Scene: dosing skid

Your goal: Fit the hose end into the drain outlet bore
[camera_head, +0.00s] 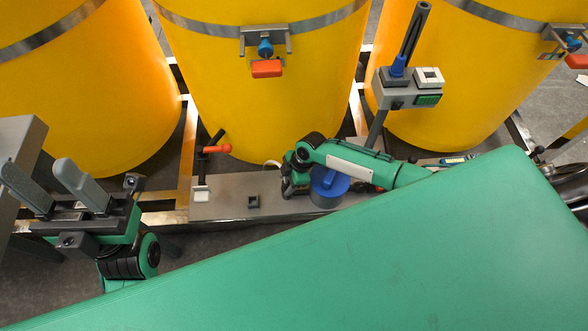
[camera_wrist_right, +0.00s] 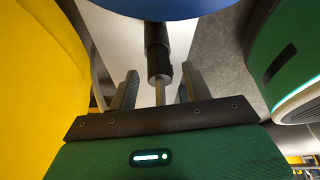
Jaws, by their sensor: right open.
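A black cylindrical fitting with a thin tan tip, seemingly the hose end (camera_wrist_right: 157,55), shows in the right wrist view. It lies between the fingers of my right gripper (camera_wrist_right: 158,85), which are spread apart with a gap on each side. In the head view my right gripper (camera_head: 291,183) is low over the skid plate beside the blue-topped pot (camera_head: 329,185), its fingers mostly hidden by its body. My left gripper (camera_head: 36,165) is open and empty at the far left. I cannot clearly identify the drain outlet bore.
Yellow drums (camera_head: 258,105) stand close behind the grey skid plate (camera_head: 225,190). A red-handled valve (camera_head: 217,149) and a small square socket (camera_head: 253,202) are left of my right gripper. A post with a grey box (camera_head: 408,95) stands at right. A green surface (camera_head: 370,260) fills the foreground.

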